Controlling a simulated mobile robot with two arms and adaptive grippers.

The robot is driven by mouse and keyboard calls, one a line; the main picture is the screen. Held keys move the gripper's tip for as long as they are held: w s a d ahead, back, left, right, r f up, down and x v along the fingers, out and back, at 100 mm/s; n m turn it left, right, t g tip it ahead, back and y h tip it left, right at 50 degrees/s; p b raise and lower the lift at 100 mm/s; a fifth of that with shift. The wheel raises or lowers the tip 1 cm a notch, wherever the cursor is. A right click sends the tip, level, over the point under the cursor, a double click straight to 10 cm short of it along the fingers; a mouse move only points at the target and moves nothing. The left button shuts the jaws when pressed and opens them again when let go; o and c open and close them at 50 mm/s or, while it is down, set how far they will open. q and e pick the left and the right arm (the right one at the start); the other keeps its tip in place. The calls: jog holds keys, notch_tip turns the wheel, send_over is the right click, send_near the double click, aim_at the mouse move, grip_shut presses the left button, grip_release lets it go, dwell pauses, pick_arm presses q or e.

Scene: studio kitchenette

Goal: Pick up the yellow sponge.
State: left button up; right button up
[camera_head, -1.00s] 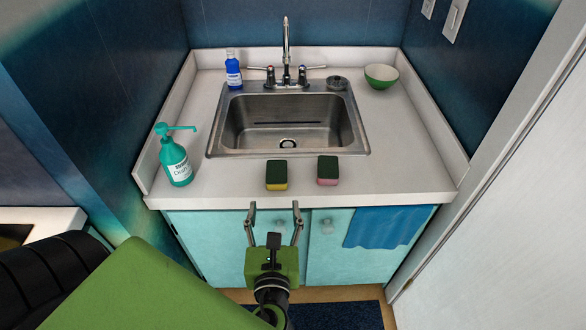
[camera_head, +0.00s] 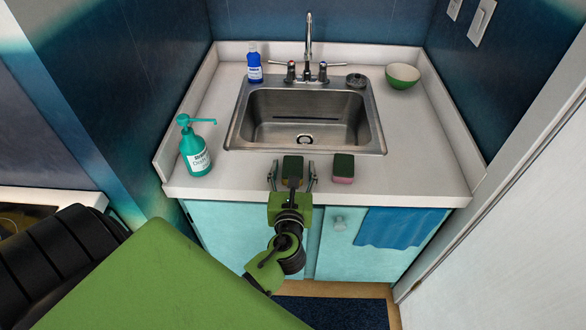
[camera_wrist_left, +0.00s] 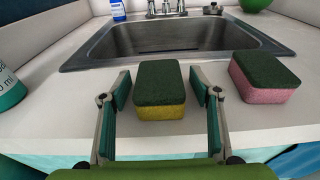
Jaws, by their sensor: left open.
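The yellow sponge (camera_wrist_left: 160,112) with a dark green top lies on the counter in front of the sink. In the head view only part of the sponge (camera_head: 292,162) shows behind my left gripper (camera_head: 292,172). My left gripper is open, and in the left wrist view its fingers (camera_wrist_left: 163,100) stand on either side of the yellow sponge, with a small gap at each side. A pink sponge (camera_wrist_left: 265,80) with a green top lies to the right, outside the fingers; it also shows in the head view (camera_head: 343,168). My right gripper is not in view.
A metal sink (camera_head: 305,122) with a faucet (camera_head: 308,45) lies behind the sponges. A teal soap bottle (camera_head: 195,152) stands at left, a blue bottle (camera_head: 254,65) and a green bowl (camera_head: 402,76) at the back. A blue towel (camera_head: 398,227) hangs on the cabinet front.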

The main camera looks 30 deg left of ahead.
pick_arm(q)
jog(key=c, duration=0.8)
